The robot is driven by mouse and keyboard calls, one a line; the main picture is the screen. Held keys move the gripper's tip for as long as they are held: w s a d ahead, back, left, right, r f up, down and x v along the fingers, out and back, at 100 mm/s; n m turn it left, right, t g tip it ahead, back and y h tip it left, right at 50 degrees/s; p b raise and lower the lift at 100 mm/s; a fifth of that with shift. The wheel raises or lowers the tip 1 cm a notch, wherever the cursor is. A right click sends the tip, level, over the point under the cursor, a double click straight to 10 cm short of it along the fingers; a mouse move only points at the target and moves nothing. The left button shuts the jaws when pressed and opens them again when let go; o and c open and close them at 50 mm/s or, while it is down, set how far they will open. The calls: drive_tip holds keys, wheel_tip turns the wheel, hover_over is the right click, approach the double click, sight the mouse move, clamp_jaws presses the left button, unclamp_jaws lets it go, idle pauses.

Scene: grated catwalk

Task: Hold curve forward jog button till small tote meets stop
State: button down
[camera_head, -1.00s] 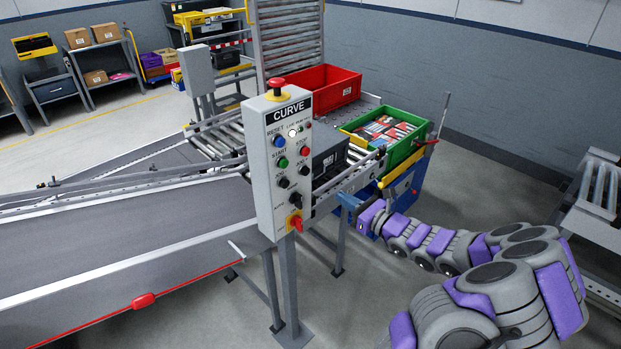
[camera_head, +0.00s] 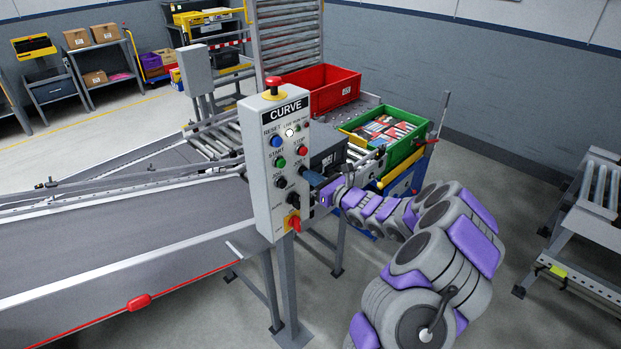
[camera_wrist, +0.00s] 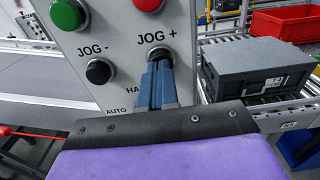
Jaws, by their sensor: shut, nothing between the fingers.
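The CURVE control box (camera_head: 286,112) stands on a post in the middle of the head view. In the wrist view the black JOG + button (camera_wrist: 160,52) sits under the red button, right of the black JOG - button (camera_wrist: 98,72). My gripper (camera_wrist: 158,68) is shut and empty, its blue fingertips over the lower edge of JOG +. I cannot tell if they press it. My gripper also shows at the box's right side in the head view (camera_head: 313,179). The small dark grey tote (camera_wrist: 258,78) sits on rollers behind the box. I cannot make out its stop.
A green tote (camera_head: 405,157) with packed items and a red tote (camera_head: 335,90) stand on the conveyor beyond. A red emergency button (camera_head: 274,83) tops the box, and a red-yellow switch (camera_head: 293,224) is low on its face. A grey belt (camera_head: 120,260) runs left.

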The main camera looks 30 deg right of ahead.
drive_tip(key=shift+w+p, duration=0.3)
drive_tip(key=shift+w, duration=0.55)
idle(0.3)
drive_tip(key=shift+a+f, duration=0.1)
drive_tip(key=shift+a, duration=0.15)
idle(1.0)
drive_tip(key=p+v, duration=0.1)
drive_tip(key=v, duration=1.3)
